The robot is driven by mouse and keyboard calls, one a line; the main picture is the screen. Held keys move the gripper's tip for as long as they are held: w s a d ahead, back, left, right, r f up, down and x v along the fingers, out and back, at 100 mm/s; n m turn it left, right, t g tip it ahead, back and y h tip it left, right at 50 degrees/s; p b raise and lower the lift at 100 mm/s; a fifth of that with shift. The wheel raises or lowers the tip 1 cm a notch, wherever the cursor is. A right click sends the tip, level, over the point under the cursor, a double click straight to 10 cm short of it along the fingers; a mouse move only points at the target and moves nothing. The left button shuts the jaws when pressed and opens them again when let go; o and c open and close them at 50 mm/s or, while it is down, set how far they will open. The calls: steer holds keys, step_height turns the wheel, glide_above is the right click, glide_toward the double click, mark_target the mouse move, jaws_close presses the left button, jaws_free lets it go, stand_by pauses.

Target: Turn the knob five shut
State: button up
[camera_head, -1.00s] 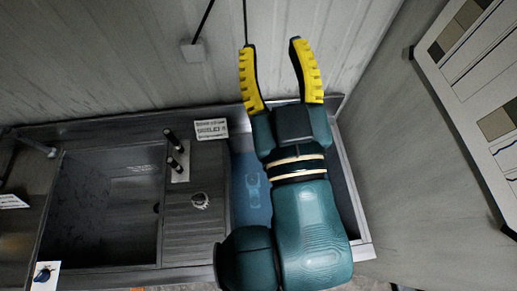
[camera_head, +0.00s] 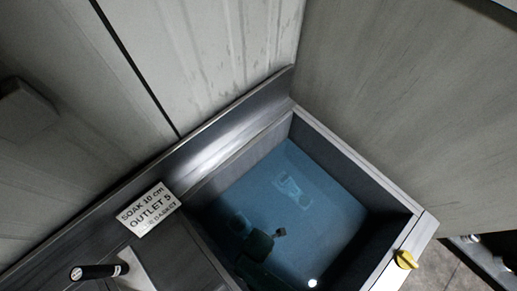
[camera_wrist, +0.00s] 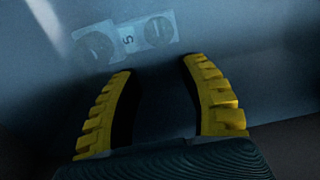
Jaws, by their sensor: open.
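My gripper (camera_wrist: 158,66) is open and empty in the wrist view, its two ridged yellow fingers spread apart. Beyond the fingertips is a bluish surface with a pale label (camera_wrist: 124,42) carrying a 5 and two round marks. In the head view, a small yellow knob-like part (camera_head: 404,259) sits on the right rim of the basin (camera_head: 350,155). I cannot read a number on it. It does not show in the wrist view. A dark teal shape shows in the basin; I cannot tell whether it is a reflection. My fingers cannot be made out in the head view.
A sign (camera_head: 148,209) reading "SOAK 10 cm OUTLET 5" stands at the basin's left edge. A black tap-like rod (camera_head: 99,271) is at lower left. The blue basin floor (camera_head: 325,215) bears a pale marking. Walls (camera_head: 390,100) close in behind and at the right.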

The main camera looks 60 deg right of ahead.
step_height(320, 180, down, 15)
steer(key=b, duration=0.6)
steer(key=shift+w+r, duration=0.1)
jaws_close()
